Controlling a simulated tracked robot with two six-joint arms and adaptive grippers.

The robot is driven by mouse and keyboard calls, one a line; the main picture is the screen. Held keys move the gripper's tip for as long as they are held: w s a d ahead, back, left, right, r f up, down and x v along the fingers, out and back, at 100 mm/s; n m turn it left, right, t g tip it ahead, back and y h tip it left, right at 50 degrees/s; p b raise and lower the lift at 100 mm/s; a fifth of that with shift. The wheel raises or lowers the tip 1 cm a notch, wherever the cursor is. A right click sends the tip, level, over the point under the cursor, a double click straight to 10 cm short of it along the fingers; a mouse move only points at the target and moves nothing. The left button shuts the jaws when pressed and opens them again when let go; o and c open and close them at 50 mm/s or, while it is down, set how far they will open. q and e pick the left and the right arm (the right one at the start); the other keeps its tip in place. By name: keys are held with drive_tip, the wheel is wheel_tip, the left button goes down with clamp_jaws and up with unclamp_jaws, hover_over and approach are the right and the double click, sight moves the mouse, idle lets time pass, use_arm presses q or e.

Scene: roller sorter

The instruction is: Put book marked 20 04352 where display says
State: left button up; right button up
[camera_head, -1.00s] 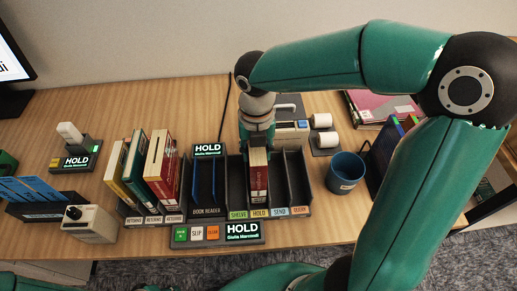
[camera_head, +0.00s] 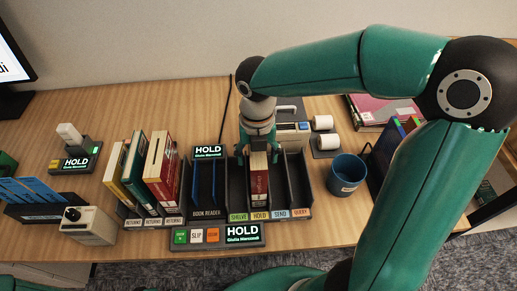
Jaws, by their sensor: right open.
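A book (camera_head: 259,185) with a dark red spine and a pale top stands upright in the slot labelled HOLD; its number is too small to read. My right gripper (camera_head: 258,153) is open just above and around the top of this book, partly hiding its far end. The display (camera_head: 208,151) above the book reader (camera_head: 205,200) reads HOLD with a name under it. The front display (camera_head: 245,234) also reads HOLD. The sorter labels (camera_head: 261,216) run SHELVE, HOLD, SEND and a fourth orange one. My left gripper does not show.
Several books (camera_head: 162,170) stand in the returns slots left of the reader. A blue cup (camera_head: 346,174) is right of the sorter, near my right arm. A slip printer (camera_head: 290,132) and paper rolls (camera_head: 323,123) are behind. Wooden table is clear at back left.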

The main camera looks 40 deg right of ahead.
wheel_tip(320, 180, up, 12)
idle(0.5)
idle(0.4)
